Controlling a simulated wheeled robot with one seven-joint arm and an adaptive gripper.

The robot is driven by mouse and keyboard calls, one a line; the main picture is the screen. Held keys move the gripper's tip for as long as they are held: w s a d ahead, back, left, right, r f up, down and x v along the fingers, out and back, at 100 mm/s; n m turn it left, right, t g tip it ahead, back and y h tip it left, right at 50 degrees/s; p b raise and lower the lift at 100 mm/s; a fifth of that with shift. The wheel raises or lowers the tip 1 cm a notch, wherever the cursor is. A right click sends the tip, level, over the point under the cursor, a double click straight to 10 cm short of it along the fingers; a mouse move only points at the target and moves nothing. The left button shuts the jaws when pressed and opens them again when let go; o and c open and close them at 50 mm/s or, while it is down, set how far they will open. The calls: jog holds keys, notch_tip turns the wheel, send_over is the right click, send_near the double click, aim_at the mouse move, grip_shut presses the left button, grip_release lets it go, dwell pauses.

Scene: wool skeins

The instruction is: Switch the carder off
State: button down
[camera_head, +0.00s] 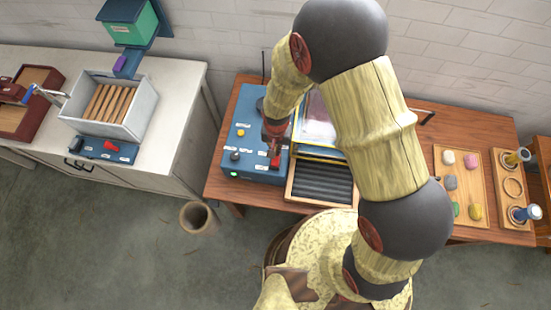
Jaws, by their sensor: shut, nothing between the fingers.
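The machine on the brown table has a blue control box (228,150) on its left and a dark ribbed bed (322,183) in a wooden frame on its right. I take it to be the carder. Its box carries a yellow knob (240,132), a black knob (235,156), a lit green lamp (234,174) and white labels too small to read. A red switch or lever (275,161) sits at the box's right side. My gripper (275,148) is shut and empty, pointing down just above or at this red part. I cannot tell whether they touch.
A grey bench at left holds a metal bin of wooden slats (138,125) and another blue panel with a red switch (110,146). A board of coloured wool pieces (462,190) and spools (523,214) are at right. A round pot (197,217) stands on the floor.

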jog(key=shift+f+b, duration=0.9)
jog(key=shift+f, duration=0.3)
dwell(1.1)
jog(key=shift+r, duration=0.2)
jog(key=shift+r+p, duration=2.2)
jog(key=shift+r, duration=1.2)
